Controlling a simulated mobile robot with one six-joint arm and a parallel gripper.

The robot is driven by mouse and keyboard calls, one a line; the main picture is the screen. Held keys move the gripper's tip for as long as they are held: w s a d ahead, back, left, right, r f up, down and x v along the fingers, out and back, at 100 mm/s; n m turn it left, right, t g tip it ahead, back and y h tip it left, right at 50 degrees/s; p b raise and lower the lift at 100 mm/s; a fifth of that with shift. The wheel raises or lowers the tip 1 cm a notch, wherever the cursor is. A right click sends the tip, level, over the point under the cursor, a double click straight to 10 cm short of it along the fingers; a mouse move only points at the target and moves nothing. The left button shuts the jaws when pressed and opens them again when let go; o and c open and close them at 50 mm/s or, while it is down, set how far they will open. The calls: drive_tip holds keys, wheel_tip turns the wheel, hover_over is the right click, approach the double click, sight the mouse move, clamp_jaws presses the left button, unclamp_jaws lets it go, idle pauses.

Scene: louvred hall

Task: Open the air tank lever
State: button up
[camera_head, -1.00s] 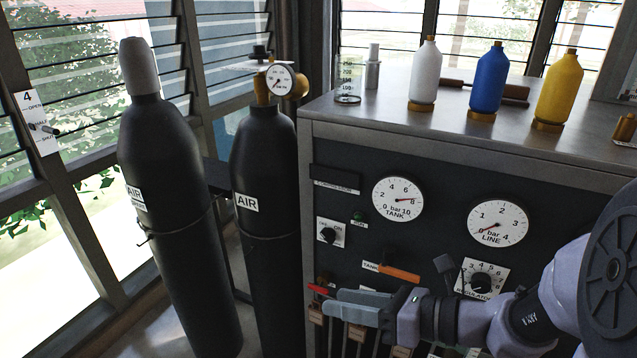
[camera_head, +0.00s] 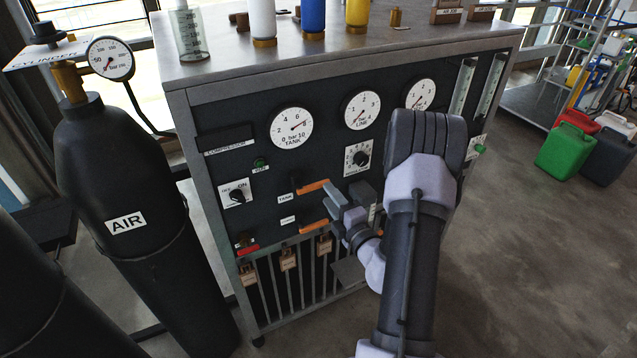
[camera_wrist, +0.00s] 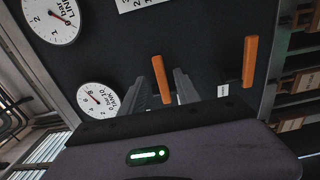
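The orange tank lever (camera_head: 313,187) sticks out sideways beside the TANK label on the dark panel, below the TANK gauge (camera_head: 291,128). A second orange lever (camera_head: 313,227) is below it. My gripper (camera_head: 334,204) is in front of the panel close to the two levers, with its fingers apart. In the wrist view, the tank lever (camera_wrist: 163,79) shows between the fingertips of my gripper (camera_wrist: 170,82), nearer one finger; I cannot tell whether they touch. The lower lever (camera_wrist: 249,62) lies clear to the right.
A black AIR cylinder (camera_head: 125,190) stands left of the cabinet. Bottles (camera_head: 312,18) stand on top. Open floor (camera_head: 520,260) lies to the right, with a green can (camera_head: 566,148) beyond.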

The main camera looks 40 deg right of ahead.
sight(320, 183)
drive_tip(key=shift+p+x, duration=0.9)
drive_tip(key=shift+x, duration=1.95)
drive_tip(key=shift+a, duration=0.1)
clamp_jaws()
